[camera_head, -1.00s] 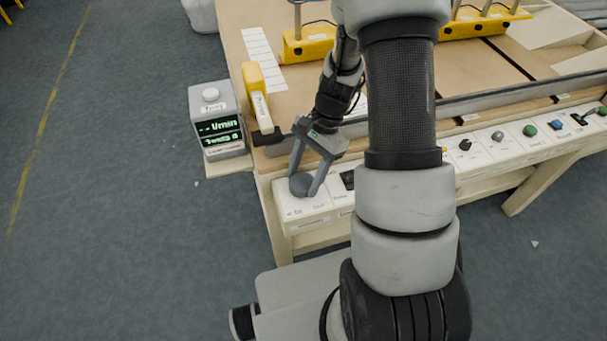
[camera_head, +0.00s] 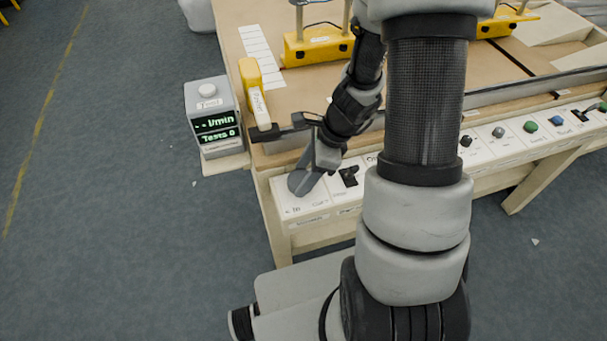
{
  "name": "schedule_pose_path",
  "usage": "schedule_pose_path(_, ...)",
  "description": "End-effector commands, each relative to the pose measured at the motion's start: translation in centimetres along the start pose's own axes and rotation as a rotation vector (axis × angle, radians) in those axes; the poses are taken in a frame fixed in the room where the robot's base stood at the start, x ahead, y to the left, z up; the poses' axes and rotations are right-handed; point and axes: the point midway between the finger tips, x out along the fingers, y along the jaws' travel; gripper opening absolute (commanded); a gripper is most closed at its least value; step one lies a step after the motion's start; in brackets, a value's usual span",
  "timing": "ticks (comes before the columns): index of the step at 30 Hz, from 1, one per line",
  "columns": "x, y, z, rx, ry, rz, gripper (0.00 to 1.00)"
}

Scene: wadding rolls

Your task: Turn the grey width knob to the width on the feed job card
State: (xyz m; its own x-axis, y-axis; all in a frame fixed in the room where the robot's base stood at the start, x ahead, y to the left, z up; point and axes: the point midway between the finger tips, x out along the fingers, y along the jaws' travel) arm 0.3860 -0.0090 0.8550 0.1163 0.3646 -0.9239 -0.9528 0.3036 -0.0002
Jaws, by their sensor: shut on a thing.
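The grey width knob (camera_head: 295,185) is a round knob at the left end of the white control strip on the table's front edge. My gripper (camera_head: 305,182) reaches down onto it from the upper right and is shut on it. The jaws now show nearly edge-on, and the near finger covers part of the knob. The small print beside the knob is too small to read, so its setting cannot be told. I cannot make out which paper is the feed job card.
A grey display box (camera_head: 214,118) with green text stands left of the table. A yellow handle with a label (camera_head: 255,92) is near the table's left edge. A black switch (camera_head: 348,176) sits right of the knob. More knobs and buttons (camera_head: 530,127) continue rightward along the strip.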

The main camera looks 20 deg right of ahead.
Motion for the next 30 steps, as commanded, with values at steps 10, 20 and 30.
schedule_pose_path(10,0.01,0.0,-0.05,0.039,0.001,-0.017,0.3)
schedule_pose_path(20,0.02,0.02,-0.05,0.038,0.001,-0.016,0.6)
schedule_pose_path(30,-0.33,0.0,0.02,0.037,0.0,-0.017,0.6)
